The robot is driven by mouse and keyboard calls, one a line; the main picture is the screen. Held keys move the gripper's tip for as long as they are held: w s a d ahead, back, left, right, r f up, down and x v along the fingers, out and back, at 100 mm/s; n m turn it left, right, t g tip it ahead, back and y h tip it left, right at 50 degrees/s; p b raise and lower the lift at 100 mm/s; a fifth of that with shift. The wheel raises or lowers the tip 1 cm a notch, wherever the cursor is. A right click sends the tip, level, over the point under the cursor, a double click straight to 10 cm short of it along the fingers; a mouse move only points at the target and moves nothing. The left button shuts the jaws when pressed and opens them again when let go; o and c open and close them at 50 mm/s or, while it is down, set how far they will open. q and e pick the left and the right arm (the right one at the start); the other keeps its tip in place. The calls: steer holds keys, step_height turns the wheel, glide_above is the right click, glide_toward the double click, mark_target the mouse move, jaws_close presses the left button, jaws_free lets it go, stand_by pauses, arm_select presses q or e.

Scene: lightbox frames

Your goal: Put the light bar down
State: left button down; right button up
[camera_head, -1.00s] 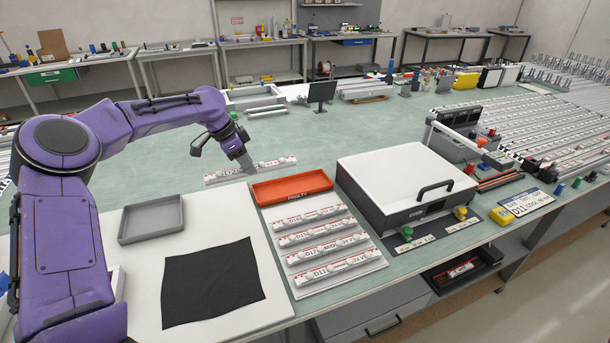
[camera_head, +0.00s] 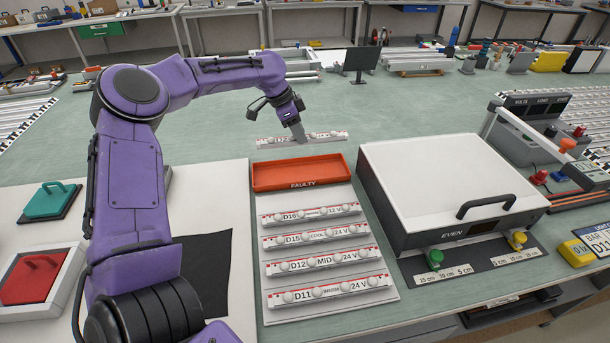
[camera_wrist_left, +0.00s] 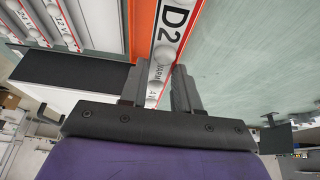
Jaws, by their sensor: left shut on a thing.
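My left gripper (camera_head: 298,136) is shut on a white light bar (camera_head: 328,136) with a red edge and round white domes. The bar lies crosswise just behind the orange tray marked FAULTY (camera_head: 300,174). In the left wrist view the bar (camera_wrist_left: 174,24) runs up from between the fingers (camera_wrist_left: 160,88), with a label starting "D2". I cannot tell whether the bar touches the green bench top or hangs just above it. My right gripper is not in view.
A rack (camera_head: 390,282) of several labelled bars stands in front of the tray. A white-lidded box marked EVEN (camera_head: 440,180) is to the right. A black cloth (camera_head: 212,270) lies partly behind my arm. The green bench (camera_head: 215,145) around the bar is mostly clear.

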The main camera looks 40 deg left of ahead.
mark_target(283, 137)
arm_select(q)
steer(key=shift+f+b, duration=0.4)
steer(key=shift+f, duration=0.45)
steer(key=shift+s+f, duration=0.1)
steer(key=shift+f, duration=0.05)
step_height(283, 137, down, 9)
steer(key=shift+s+f+p, duration=0.1)
steer(key=shift+f+p, duration=0.05)
steer(key=shift+p, duration=0.45)
steer(key=shift+f, duration=0.1)
steer(key=c, duration=0.8)
jaws_free()
steer(key=v, duration=1.2)
